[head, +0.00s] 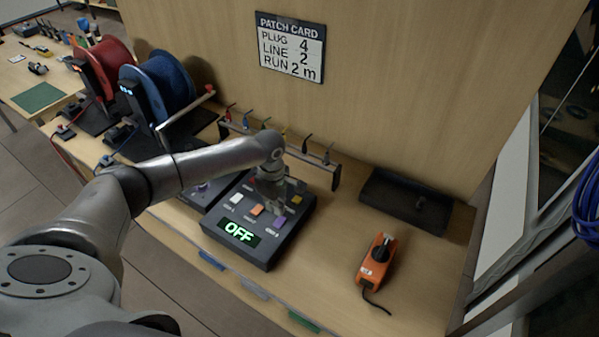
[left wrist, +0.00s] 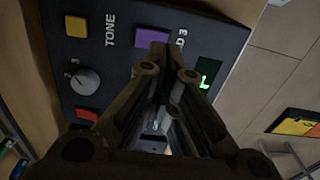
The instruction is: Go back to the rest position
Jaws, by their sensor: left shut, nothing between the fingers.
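My left arm reaches in from the left in the head view. Whether the fingertips touch the box cannot be told. A yellow button (left wrist: 76,26), a red button (left wrist: 87,115) and a grey knob (left wrist: 85,81) also show there. My right gripper is not in view.
A rack (head: 334,177) with several coloured plugs stands behind the box. A black tray (head: 404,202) and an orange tool (head: 376,261) lie to the right. Red (head: 103,68) and blue (head: 160,86) cable reels stand at the back left. A patch card (head: 291,47) hangs on the wooden panel.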

